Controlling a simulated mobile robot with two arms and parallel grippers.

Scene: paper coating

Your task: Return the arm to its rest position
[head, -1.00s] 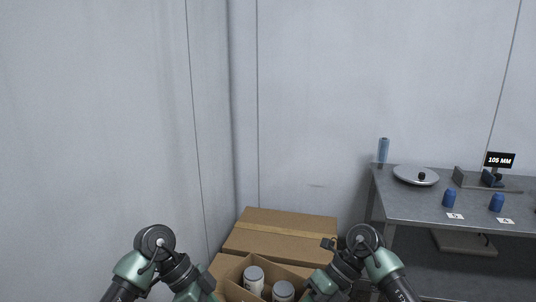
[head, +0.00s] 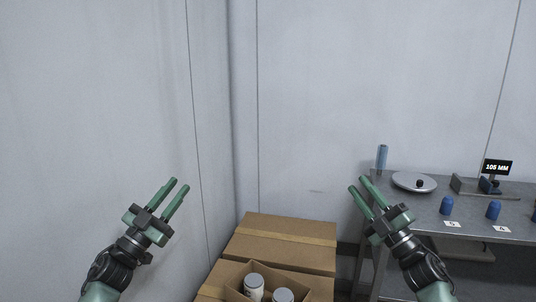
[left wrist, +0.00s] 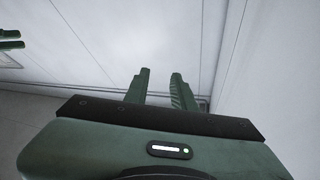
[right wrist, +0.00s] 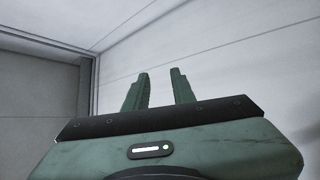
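My left gripper (head: 174,192) is raised at the left of the head view, in front of the wall. Its two green fingers are apart with nothing between them; they also show in the left wrist view (left wrist: 159,85). My right gripper (head: 361,188) is raised right of the middle, just left of the table's edge in the picture. Its fingers are apart and empty, as the right wrist view (right wrist: 161,85) also shows. Both grippers point up, clear of the boxes.
An open cardboard box (head: 233,275) with two white-lidded jars (head: 254,281) stands at the bottom middle, before a closed box (head: 285,229). A grey table (head: 408,208) at right carries a round pan (head: 413,181), blue caps (head: 447,205), a blue cylinder (head: 382,157) and a "105 MM" display (head: 497,167).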

